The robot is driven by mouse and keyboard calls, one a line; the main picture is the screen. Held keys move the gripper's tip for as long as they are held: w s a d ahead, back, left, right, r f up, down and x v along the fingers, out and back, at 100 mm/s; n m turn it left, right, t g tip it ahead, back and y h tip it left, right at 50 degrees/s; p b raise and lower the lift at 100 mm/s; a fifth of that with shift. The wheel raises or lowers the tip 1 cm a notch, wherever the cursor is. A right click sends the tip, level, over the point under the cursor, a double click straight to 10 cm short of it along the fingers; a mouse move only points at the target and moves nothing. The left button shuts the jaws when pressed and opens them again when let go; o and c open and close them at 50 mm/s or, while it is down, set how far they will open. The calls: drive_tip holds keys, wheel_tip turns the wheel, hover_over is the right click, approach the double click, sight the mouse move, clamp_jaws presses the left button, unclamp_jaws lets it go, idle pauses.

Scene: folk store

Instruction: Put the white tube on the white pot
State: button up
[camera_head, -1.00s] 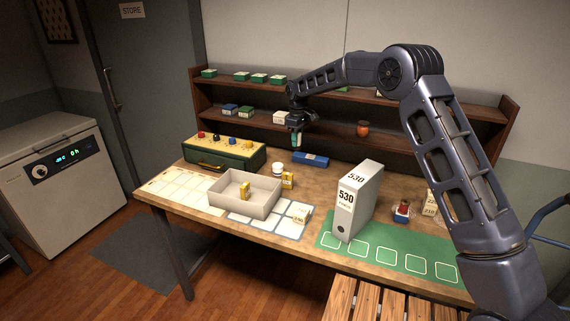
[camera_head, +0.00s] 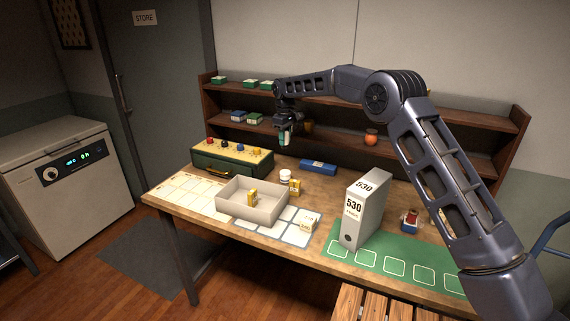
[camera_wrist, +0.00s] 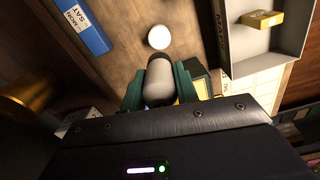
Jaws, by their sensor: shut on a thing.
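My gripper (camera_head: 285,138) hangs above the back of the table, in front of the lower shelf. In the wrist view its green fingers (camera_wrist: 158,88) are shut on a pale, round-ended tube (camera_wrist: 158,84). The tube is hard to make out between the fingers in the head view. The white pot (camera_head: 285,176) stands on the table below my gripper, behind the grey tray. In the wrist view the white pot (camera_wrist: 160,37) shows as a round white top just beyond the tube's end, apart from it.
A blue box (camera_head: 318,165) lies right of the pot, and a yellow box (camera_head: 295,187) stands close beside it. A grey tray (camera_head: 236,210) is in front. A green case with knobs (camera_head: 222,169) is at left. A white binder (camera_head: 354,215) stands at right.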

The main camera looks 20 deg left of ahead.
wheel_tip(320, 180, down, 12)
drive_tip(key=shift+r, duration=0.15)
idle(0.4)
drive_tip(key=o, duration=0.8)
drive_tip(key=shift+c, duration=0.2)
wheel_tip(320, 180, up, 12)
drive_tip(key=shift+f, duration=0.1)
